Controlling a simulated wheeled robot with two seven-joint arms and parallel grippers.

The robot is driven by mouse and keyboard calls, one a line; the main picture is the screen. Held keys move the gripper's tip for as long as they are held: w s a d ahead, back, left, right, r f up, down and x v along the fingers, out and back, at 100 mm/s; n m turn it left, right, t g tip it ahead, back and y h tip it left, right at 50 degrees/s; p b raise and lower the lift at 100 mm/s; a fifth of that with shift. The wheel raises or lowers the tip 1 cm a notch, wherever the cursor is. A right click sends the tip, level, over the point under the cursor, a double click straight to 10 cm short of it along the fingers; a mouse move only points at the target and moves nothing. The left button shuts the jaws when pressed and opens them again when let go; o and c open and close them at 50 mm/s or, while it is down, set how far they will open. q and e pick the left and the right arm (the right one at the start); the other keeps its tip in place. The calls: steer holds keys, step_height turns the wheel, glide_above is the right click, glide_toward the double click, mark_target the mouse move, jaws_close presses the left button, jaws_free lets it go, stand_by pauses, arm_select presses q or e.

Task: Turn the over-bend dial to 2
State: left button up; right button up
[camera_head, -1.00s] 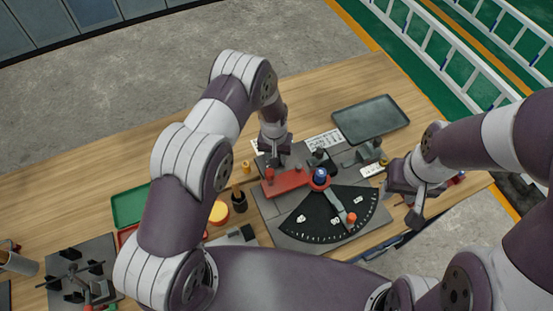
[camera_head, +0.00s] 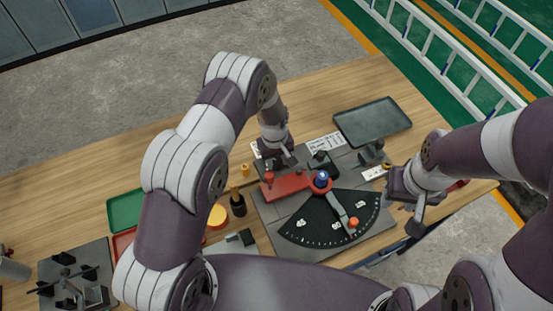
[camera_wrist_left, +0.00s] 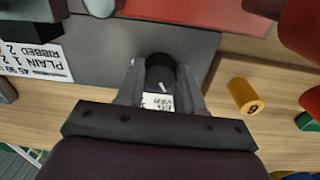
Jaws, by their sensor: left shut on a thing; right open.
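The over-bend dial (camera_wrist_left: 160,70) is a dark round knob in the left wrist view. A small white marked plate (camera_wrist_left: 158,101) shows beside it, with a white pointer line near the knob. My left gripper (camera_wrist_left: 160,82) has one finger on each side of the dial and is shut on it. In the head view my left gripper (camera_head: 276,162) is at the back left of the grey bender plate (camera_head: 268,212), and hides the dial there. The dial's exact setting is not readable. My right gripper (camera_head: 415,218) is open and empty at the plate's right.
The bender has a red arm (camera_head: 287,187) and a black angle scale (camera_head: 318,220). A dark tray (camera_head: 372,121) is behind.

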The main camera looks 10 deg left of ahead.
mark_target(275, 161)
stand_by(0.3)
arm_select(q)
steer(key=o, duration=1)
steer(key=shift+o, duration=0.2)
steer(key=shift+r, duration=0.1)
steer(key=shift+r, duration=0.3)
step_height(275, 161, up, 12)
steer(key=b, duration=0.3)
steer(key=shift+s+a, duration=0.15)
steer(key=shift+a, duration=0.1)
